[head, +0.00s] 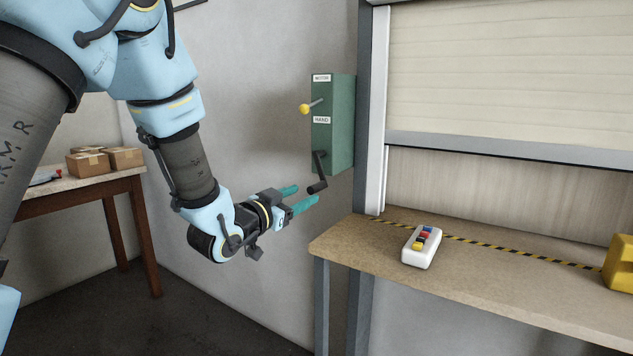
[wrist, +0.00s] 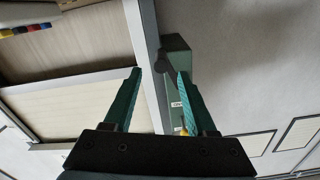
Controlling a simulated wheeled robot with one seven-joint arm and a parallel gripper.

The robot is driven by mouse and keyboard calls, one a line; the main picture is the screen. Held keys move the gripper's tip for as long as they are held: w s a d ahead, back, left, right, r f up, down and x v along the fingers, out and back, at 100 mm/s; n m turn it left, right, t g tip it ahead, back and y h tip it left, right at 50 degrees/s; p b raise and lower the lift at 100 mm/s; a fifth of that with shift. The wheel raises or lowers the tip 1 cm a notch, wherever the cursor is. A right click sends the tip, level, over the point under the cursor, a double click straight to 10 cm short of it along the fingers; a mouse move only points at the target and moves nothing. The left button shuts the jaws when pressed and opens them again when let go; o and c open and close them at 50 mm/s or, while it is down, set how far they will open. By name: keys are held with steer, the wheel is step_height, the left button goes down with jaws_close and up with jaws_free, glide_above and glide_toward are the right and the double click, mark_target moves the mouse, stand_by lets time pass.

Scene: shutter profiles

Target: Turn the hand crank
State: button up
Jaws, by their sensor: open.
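The hand crank (head: 319,165) is a black arm with a black grip (head: 317,186), hanging down on the front of a green box (head: 338,125). The box has a "MOTOR" label, a "HAND" label and a lever with a yellow knob (head: 304,109). My gripper (head: 308,194) is open, its teal fingers pointing at the crank grip from the left, with the tips close to it. In the wrist view the dark crank (wrist: 167,62) shows near the right fingertip of my gripper (wrist: 159,73). Whether the grip lies between the fingers I cannot tell.
A counter (head: 345,243) stands right of the box, with a white button unit (head: 418,254) and a yellow object (head: 619,265) on it. A partly raised shutter (head: 500,70) is above. Cardboard boxes (head: 88,165) sit on a table at the left.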

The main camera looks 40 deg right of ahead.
mark_target(316, 188)
steer(key=p+x, duration=0.2)
steer(key=x, duration=0.5)
steer(key=shift+w+d, duration=0.1)
steer(key=shift+w, duration=0.05)
steer(key=shift+c, duration=0.2)
jaws_close()
stand_by(1.0)
